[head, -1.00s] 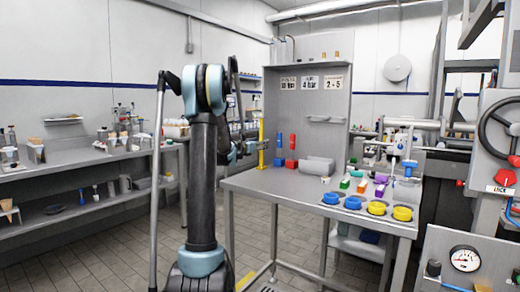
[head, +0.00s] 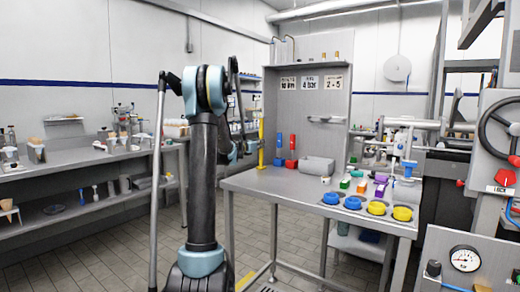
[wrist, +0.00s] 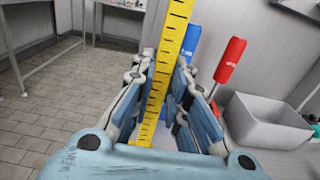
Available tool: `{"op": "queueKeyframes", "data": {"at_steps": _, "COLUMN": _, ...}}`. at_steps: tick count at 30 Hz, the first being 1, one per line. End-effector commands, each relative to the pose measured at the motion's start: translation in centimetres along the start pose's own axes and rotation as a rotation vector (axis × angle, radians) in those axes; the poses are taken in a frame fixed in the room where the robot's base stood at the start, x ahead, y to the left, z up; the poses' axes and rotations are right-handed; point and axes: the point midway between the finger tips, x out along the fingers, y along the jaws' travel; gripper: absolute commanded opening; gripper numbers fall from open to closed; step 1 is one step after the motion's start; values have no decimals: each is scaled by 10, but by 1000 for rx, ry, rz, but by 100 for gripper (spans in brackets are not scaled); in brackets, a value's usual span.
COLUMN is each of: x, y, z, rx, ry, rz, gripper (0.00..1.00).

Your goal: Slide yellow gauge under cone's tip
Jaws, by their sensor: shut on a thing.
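The yellow gauge (wrist: 168,62) is a tall strip with black marks. In the wrist view it stands upright, slightly tilted, between the fingers of my gripper (wrist: 160,78), which are closed on it. In the head view the gauge (head: 261,143) shows as a thin yellow upright at the table's left rear edge, and my arm largely hides the gripper. I cannot pick out the cone or its tip in either view.
A blue upright tool (head: 279,150) and a red one (head: 292,152) stand beside a grey bin (head: 317,166) at the table's rear. Blue and yellow rings (head: 377,207) line the right front. The table's left front (head: 265,184) is clear.

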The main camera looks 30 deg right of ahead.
Motion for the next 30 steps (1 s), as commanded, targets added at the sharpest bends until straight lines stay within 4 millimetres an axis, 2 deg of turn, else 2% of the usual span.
{"op": "queueKeyframes", "data": {"at_steps": 22, "x": -1, "y": 0, "z": 20, "rx": 0, "ry": 0, "rz": 0, "gripper": 0}}
{"op": "queueKeyframes", "data": {"at_steps": 30, "x": -12, "y": 0, "z": 19, "rx": 0, "ry": 0, "rz": 0, "gripper": 0}}
